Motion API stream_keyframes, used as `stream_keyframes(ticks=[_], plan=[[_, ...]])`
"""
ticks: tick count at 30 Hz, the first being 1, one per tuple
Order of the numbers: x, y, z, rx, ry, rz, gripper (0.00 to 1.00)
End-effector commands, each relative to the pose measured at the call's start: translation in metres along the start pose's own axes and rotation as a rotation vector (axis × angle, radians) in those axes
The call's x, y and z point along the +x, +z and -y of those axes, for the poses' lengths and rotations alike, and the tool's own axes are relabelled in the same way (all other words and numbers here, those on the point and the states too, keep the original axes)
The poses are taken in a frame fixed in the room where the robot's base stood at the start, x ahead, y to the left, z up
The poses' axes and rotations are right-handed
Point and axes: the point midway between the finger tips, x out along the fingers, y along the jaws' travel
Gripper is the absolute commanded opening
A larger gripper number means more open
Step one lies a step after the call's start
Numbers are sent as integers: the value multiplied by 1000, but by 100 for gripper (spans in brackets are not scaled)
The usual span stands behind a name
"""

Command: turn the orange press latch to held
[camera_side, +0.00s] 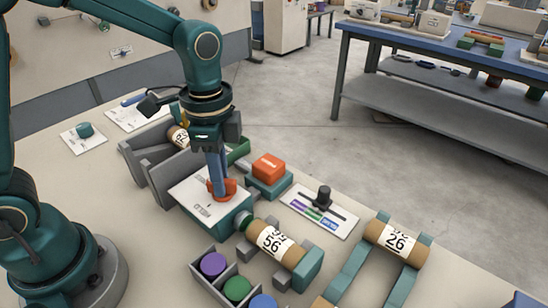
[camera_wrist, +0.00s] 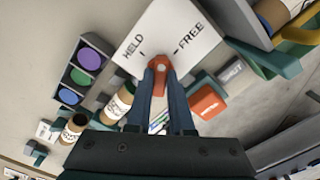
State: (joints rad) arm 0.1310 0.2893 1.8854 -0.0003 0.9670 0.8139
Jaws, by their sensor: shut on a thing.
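The orange press latch (camera_side: 229,187) sits on a white-topped teal box (camera_side: 184,190). My gripper (camera_side: 217,192) points down onto it, with its blue fingers shut on the latch. In the wrist view the latch (camera_wrist: 159,65) shows between the fingertips. The white plate (camera_wrist: 165,28) there reads HELD on the left and FREE on the right, each with a short mark. The fingers hide part of the latch, and I cannot tell which mark it points to.
An orange block on a teal base (camera_side: 268,170) stands right of the box. A slider panel (camera_side: 345,218) lies beyond it. A tube marked 56 (camera_side: 276,243) adjoins the front side. A grey tray (camera_side: 202,281) holds coloured discs. Grey walls (camera_side: 150,175) stand behind left.

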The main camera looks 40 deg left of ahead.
Motion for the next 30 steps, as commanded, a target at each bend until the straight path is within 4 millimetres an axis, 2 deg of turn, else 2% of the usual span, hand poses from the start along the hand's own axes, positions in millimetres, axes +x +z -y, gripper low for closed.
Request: stream_keyframes(ticks=[18,30], plan=[[-1,0,0,-580,0,0,0],[-1,0,0,-860,0,0,0]])
